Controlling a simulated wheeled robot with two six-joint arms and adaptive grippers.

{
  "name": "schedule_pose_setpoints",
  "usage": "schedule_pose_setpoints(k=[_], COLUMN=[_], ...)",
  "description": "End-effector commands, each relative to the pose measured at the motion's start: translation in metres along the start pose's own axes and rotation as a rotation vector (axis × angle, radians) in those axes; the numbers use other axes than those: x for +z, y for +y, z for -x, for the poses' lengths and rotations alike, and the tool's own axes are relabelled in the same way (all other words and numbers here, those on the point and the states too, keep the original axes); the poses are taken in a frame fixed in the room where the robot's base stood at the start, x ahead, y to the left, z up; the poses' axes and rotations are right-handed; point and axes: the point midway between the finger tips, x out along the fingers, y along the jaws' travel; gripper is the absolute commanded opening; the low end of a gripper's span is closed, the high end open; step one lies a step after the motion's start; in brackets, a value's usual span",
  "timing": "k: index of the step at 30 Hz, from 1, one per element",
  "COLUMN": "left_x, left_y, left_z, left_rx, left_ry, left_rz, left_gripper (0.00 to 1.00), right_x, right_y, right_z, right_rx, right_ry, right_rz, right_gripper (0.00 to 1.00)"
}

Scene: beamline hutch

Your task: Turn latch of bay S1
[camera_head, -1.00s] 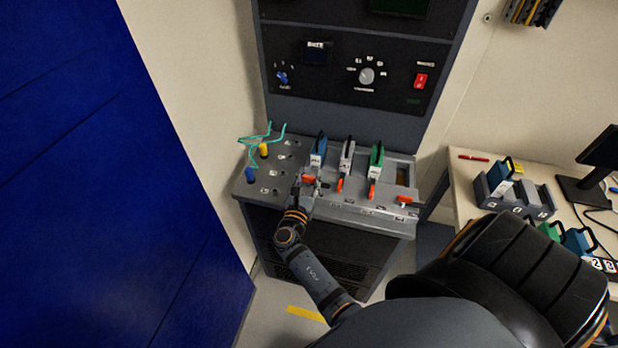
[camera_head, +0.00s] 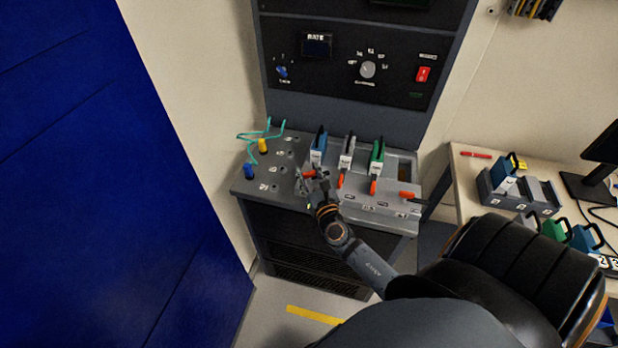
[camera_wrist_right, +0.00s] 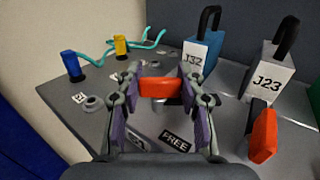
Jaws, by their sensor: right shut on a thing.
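The leftmost module bay holds a blue module marked J32 (camera_head: 318,150); it also shows in the right wrist view (camera_wrist_right: 200,52). In front of it is an orange latch handle (camera_wrist_right: 153,90), lying crosswise; it shows small in the head view (camera_head: 308,174). My right gripper (camera_wrist_right: 157,86) is shut on this handle, one finger at each end. In the head view the gripper (camera_head: 311,183) is at the latch, its arm coming from the lower right. A FREE label (camera_wrist_right: 176,141) shows below the handle. I cannot read an S1 label. My left gripper is not in view.
To the right stand a grey module J23 (camera_wrist_right: 267,80) with its own orange latch (camera_wrist_right: 263,135), and a green module (camera_head: 377,157). A rightmost latch (camera_head: 407,194) lies crosswise. Blue (camera_head: 249,171) and yellow (camera_head: 263,146) plugs with green cables stand left. A side table (camera_head: 462,182) holds more modules.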

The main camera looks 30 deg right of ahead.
Motion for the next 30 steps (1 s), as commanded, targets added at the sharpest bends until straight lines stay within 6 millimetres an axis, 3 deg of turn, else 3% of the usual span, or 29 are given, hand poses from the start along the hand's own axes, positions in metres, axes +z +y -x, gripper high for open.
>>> schedule_pose_setpoints(k=[3, 12, 30], left_x=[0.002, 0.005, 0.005], left_y=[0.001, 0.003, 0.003], left_z=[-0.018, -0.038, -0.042], left_rx=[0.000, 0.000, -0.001], left_ry=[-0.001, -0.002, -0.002], left_rz=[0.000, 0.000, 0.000], left_gripper=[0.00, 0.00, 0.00], right_x=[-0.005, -0.003, 0.000], right_y=[-0.001, 0.000, 0.000], right_z=[0.000, 0.000, 0.000], right_rx=[0.081, 0.207, 0.241], right_ry=[-0.002, -0.001, -0.001], right_rz=[0.005, 0.003, -0.001], right_gripper=[0.07, 0.07, 0.07])
